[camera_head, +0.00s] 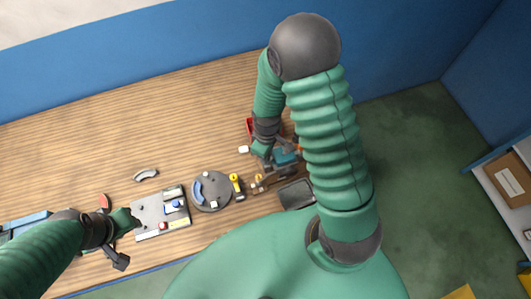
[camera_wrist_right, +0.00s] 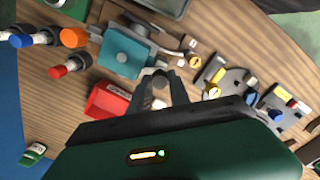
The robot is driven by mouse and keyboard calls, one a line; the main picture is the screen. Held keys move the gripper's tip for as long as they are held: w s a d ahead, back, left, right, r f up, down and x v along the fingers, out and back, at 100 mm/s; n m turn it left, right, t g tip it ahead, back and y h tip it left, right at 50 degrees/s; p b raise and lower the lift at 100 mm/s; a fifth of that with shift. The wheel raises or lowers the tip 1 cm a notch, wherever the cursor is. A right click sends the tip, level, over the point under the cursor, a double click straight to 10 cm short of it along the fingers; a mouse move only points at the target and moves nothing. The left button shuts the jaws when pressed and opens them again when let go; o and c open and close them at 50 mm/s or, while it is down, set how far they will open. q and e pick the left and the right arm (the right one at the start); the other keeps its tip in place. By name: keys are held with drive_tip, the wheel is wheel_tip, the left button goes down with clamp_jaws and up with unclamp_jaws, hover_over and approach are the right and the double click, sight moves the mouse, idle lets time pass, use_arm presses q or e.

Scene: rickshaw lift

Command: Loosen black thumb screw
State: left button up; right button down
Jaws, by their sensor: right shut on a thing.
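A teal block in a grey metal fixture (camera_wrist_right: 125,50) stands on the wooden table, and its teal part also shows in the head view (camera_head: 287,157). My right gripper (camera_wrist_right: 160,77) reaches down beside it, its two fingers closed on a small dark rounded piece at the fixture's edge. This looks like the black thumb screw (camera_wrist_right: 160,72), mostly hidden by the fingers. In the head view my right gripper (camera_head: 263,152) is small and partly covers the fixture. My left gripper (camera_head: 122,240) hangs over the table's left part, away from the fixture; its jaw opening is unclear.
A red box (camera_wrist_right: 106,101) sits close to the right gripper. Knobbed connectors, orange (camera_wrist_right: 73,37) and red (camera_wrist_right: 58,72), lie left of the fixture. A round grey plate (camera_head: 212,205) and a grey board (camera_head: 150,214) lie between the arms. The table's back is clear.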

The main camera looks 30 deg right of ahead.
drive_tip(key=n, duration=0.2)
drive_tip(key=shift+d+r+n, duration=0.1)
drive_tip(key=shift+r+n, duration=0.05)
drive_tip(key=shift+n, duration=0.25)
drive_tip(key=n+p, duration=0.1)
drive_tip(key=n, duration=0.1)
drive_tip(key=shift+n, duration=0.4)
drive_tip(key=n+p, duration=0.2)
drive_tip(key=n, duration=0.2)
drive_tip(key=shift+w+r, duration=0.1)
drive_tip(key=shift+n+p, duration=0.65)
drive_tip(key=shift+n, duration=0.85)
drive_tip(key=shift+w, duration=0.1)
drive_tip(key=c, duration=1.3)
unclamp_jaws()
drive_tip(key=shift+o, duration=0.5)
drive_tip(key=shift+d, duration=0.15)
drive_tip(key=shift+f, duration=0.2)
